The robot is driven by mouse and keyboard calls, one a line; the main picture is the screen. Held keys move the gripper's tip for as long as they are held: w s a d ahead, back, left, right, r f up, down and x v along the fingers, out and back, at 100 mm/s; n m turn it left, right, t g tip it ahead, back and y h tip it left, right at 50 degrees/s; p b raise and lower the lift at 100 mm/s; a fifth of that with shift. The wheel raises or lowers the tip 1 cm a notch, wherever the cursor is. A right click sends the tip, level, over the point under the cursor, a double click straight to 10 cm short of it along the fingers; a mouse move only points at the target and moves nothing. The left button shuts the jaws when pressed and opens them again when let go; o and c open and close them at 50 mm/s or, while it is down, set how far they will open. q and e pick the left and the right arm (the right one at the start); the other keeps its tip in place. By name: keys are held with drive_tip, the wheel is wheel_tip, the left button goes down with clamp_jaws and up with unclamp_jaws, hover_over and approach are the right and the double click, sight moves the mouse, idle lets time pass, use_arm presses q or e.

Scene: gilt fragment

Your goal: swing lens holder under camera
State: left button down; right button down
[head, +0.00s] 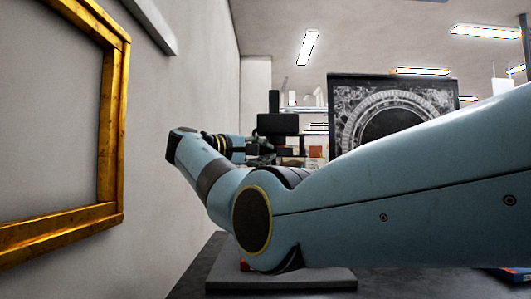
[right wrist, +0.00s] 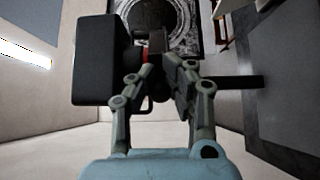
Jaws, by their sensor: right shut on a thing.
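A black box-shaped camera (head: 277,124) sits at mid-height beyond my right arm in the head view. In the right wrist view the camera (right wrist: 97,60) is the large black block left of the fingers. My right gripper (head: 262,152) is just below the camera. In the right wrist view my right gripper (right wrist: 165,72) is shut on a dark part, which looks like the lens holder (right wrist: 238,82); a black bar runs out to the right from behind the fingers. The fingers hide much of the held part. My left gripper is not in view.
A grey stand base (head: 285,279) lies on the dark table (head: 205,265), partly behind my arm. A gilt frame (head: 113,130) is on the left wall. A black panel with a round ornate pattern (head: 345,100) stands behind. My right arm blocks much of the table.

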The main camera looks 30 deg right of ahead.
drive_tip(key=shift+w+a, duration=0.1)
drive_tip(key=shift+w, duration=0.05)
drive_tip(key=c, duration=1.8)
unclamp_jaws()
drive_tip(key=o, duration=0.5)
drive_tip(key=shift+w+a+f, duration=0.2)
drive_tip(key=shift+w, duration=0.2)
drive_tip(key=shift+o, duration=0.6)
drive_tip(key=shift+s+d+r, duration=0.1)
drive_tip(key=shift+s+d, duration=0.05)
drive_tip(key=shift+s, duration=0.05)
drive_tip(key=v, duration=0.7)
drive_tip(key=shift+a, duration=0.3)
drive_tip(key=shift+s, duration=0.1)
